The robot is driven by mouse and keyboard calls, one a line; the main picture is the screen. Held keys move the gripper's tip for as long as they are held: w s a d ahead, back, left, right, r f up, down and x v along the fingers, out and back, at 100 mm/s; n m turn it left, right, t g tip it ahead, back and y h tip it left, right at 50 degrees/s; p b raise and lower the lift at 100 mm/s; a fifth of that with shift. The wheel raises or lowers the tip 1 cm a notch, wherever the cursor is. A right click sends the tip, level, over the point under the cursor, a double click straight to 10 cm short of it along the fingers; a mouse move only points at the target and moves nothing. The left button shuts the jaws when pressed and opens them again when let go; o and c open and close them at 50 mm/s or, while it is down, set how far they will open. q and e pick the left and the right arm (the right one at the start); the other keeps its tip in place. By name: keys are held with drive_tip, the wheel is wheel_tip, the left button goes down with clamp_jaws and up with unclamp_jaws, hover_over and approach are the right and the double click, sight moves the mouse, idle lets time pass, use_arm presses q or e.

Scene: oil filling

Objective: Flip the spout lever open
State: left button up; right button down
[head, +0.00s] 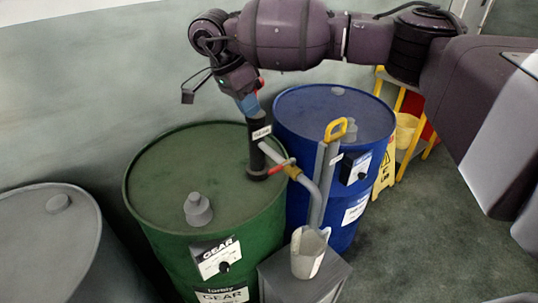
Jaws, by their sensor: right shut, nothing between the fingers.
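The spout lever (279,167) is a small red handle by the brass-coloured valve (292,172) on the grey spout pipe (311,190). The pipe comes off a black pump (257,150) on the green drum (160,175) and bends down towards a pale jug (308,253). My right gripper (252,108) comes in from above, shut and empty, with its blue fingertips at the top of the pump, above and left of the lever. I cannot tell whether they touch the pump. My left gripper is not in view.
The jug stands on a grey box (310,282). A grey upright with a yellow handle (336,129) stands right of the pump, before a blue drum (300,105). A grey drum (50,240) is at left. A yellow sign (385,170) and open floor (430,235) are at right.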

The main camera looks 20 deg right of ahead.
drive_tip(key=shift+f, duration=0.15)
drive_tip(key=p, duration=0.2)
approach(278, 167)
drive_tip(key=w+x, duration=0.1)
drive_tip(key=x, duration=0.5)
drive_tip(key=shift+s+f, duration=0.1)
drive_tip(key=shift+f, duration=0.35)
drive_tip(key=shift+s, duration=0.1)
drive_tip(key=shift+s+d+n+t+b, duration=0.15)
drive_tip(key=shift+s+n+t+b, duration=0.2)
drive_tip(key=shift+n, duration=0.55)
